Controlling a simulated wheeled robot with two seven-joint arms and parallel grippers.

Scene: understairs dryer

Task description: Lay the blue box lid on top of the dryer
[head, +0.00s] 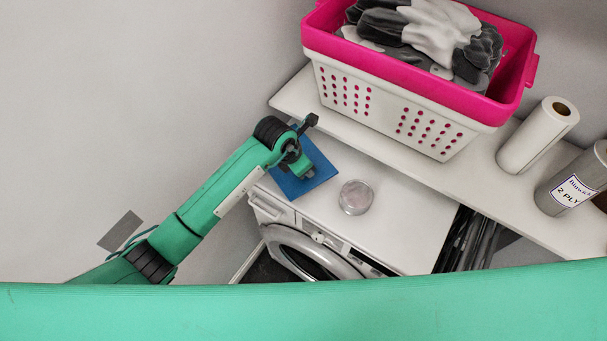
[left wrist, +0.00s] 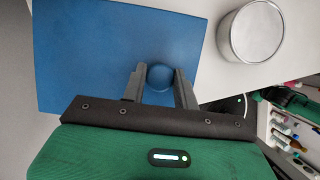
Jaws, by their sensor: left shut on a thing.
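The blue box lid (head: 321,161) is a flat square with a round knob (left wrist: 160,77). In the head view it is at the back left corner of the white dryer's top (head: 400,220), partly covered by my arm. My left gripper (head: 307,175) has its two fingers on either side of the knob and is shut on it. In the left wrist view the lid (left wrist: 100,50) looks flat, with part of it past the dryer's left edge. I cannot tell whether it touches the top. My right gripper is out of view.
A round metal tin (head: 356,197) stands on the dryer just right of the lid. A shelf (head: 300,100) behind holds a pink and white laundry basket (head: 400,100) and paper rolls (head: 538,135). The dryer's front right top is clear.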

